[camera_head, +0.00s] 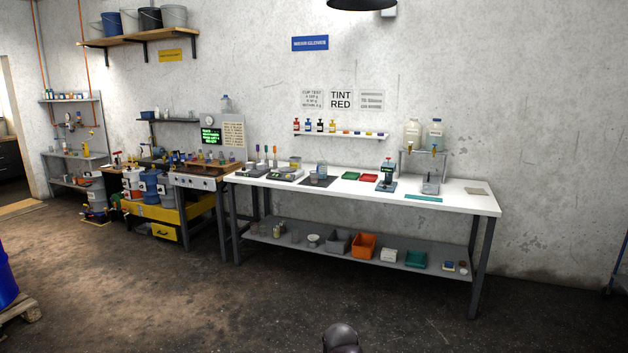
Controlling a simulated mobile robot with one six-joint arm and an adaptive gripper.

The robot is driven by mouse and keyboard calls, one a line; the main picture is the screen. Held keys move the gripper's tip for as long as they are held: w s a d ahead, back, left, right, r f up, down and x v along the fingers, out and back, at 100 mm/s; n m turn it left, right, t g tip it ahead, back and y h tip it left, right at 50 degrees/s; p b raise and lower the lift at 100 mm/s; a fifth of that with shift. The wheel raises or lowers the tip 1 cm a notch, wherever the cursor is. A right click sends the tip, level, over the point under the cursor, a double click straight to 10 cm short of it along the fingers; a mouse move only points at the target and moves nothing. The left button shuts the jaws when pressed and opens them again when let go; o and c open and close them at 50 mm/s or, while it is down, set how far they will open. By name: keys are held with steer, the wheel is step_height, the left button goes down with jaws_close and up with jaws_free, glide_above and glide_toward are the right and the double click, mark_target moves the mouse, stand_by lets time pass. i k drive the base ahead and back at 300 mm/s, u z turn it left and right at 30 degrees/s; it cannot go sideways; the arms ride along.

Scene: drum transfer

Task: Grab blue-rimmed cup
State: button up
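I cannot make out a cup with a clearly blue rim at this distance. A small pale, greyish cup-like vessel (321,170) stands on a dark mat (312,182) on the white bench (445,196); its rim colour is too small to tell. A small white round tub (313,240) sits on the bench's lower shelf (345,252). My gripper is not in view. A dark rounded part, which seems to be my own arm, shows at the bottom edge, well short of the bench.
The bench also holds scales (285,173), green and red trays (369,177) and a dark device (387,178). An orange bin (363,246) is on the lower shelf. The floor (240,300) before the bench is clear. A blue drum (6,280) stands at far left.

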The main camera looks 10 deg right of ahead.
mark_target(314, 175)
steer(key=z, duration=0.25)
steer(key=i, duration=1.95)
steer(key=z, duration=0.3)
steer(key=i, duration=3.2)
steer(key=u, duration=0.15)
